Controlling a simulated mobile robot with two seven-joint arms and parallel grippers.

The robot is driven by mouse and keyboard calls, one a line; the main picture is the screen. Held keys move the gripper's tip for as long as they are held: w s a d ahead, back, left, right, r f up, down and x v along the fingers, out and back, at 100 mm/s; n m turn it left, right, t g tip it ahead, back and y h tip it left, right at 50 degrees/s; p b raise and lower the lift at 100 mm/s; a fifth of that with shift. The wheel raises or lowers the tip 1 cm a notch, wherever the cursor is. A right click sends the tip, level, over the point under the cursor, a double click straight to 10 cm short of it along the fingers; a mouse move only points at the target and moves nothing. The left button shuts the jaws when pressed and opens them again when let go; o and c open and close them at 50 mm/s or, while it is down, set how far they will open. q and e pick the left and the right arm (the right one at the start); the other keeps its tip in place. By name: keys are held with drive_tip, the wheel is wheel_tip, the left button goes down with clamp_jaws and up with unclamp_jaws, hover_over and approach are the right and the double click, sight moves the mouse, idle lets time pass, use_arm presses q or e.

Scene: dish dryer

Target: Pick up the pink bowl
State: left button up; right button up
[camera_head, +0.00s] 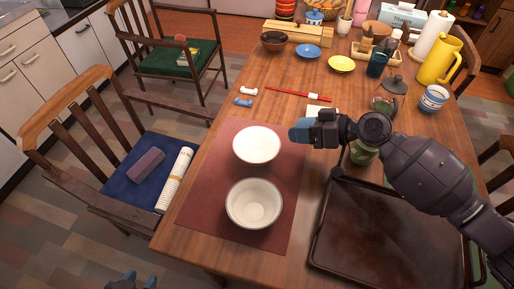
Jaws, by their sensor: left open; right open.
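Two pale bowls stand upright on a maroon mat (200,195): a far bowl (257,146) and a near bowl (253,204). Both look off-white; I cannot make out a clearly pink bowl. My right gripper (300,132) comes in from the right, open, with its blue fingertips just right of the far bowl's rim; I cannot tell whether they touch it. My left gripper (134,281) shows only its tips at the bottom edge, open, left of the table and away from both bowls.
A dark tray (390,235) lies right of the mat, below my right arm. A green cup (363,152) is partly hidden by that arm. Red chopsticks (285,93), plates, a yellow jug (440,60) and other dishes stand farther back. Chairs line the left side.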

sight(262, 131)
drive_tip(key=x, duration=0.8)
drive_tip(key=shift+w+f, duration=0.1)
drive_tip(key=shift+f, duration=0.15)
drive_tip(key=shift+c, duration=0.5)
clamp_jaws()
